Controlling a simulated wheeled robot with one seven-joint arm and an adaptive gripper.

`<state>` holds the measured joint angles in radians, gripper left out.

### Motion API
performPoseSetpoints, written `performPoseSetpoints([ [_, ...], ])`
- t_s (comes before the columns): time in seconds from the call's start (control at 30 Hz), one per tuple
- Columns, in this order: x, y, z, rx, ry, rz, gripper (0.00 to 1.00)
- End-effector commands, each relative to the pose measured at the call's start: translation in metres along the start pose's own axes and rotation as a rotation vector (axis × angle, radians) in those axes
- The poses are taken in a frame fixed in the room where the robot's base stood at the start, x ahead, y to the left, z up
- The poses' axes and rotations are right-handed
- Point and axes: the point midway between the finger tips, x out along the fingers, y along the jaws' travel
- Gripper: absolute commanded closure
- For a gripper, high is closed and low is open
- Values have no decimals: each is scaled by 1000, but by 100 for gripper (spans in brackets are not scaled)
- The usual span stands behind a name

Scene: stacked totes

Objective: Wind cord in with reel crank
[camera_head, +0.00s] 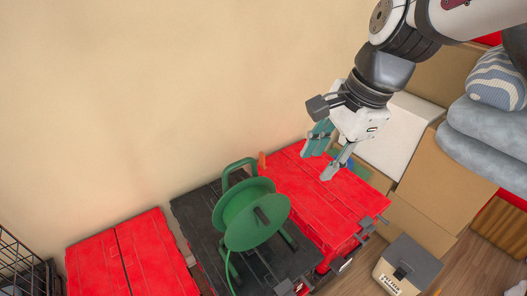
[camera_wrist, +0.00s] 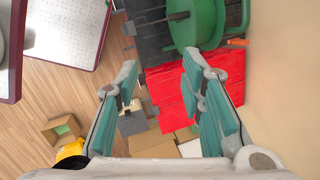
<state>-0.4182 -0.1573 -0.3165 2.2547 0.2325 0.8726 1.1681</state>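The green cord reel (camera_head: 240,233) stands on a black tote lid (camera_head: 188,213), with a green tubular frame behind and beside its drum. A short dark peg (camera_head: 262,216) sticks out from the reel's round face; it looks like the crank handle. A thin green cord (camera_head: 229,270) hangs down from the reel's lower left. In the wrist view the reel (camera_wrist: 200,30) is at the top, beyond the fingertips. My gripper (camera_head: 319,168) is open and empty, above the red tote right of the reel. Its spread fingers also show in the wrist view (camera_wrist: 160,66).
A red tote (camera_head: 300,190) is right of the reel and another red tote (camera_head: 90,262) is at left. Cardboard boxes (camera_head: 440,190) and folded grey textiles (camera_head: 490,135) are at right. A beige case (camera_head: 405,270) stands in front. A plain wall is behind.

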Motion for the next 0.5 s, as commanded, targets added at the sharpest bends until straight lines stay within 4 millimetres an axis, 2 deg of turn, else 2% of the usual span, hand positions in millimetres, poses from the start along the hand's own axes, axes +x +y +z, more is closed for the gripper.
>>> performPoseSetpoints([
  [0.03, 17, -10, 4, 117, -7, 39, 64],
  [0.1, 38, -24, 9, 307, -4, 79, 64],
  [0.3, 101, -54, 20, 824, 87, 157, 64],
  [0.5, 150, -71, 29, 1195, 206, 148, 64],
])
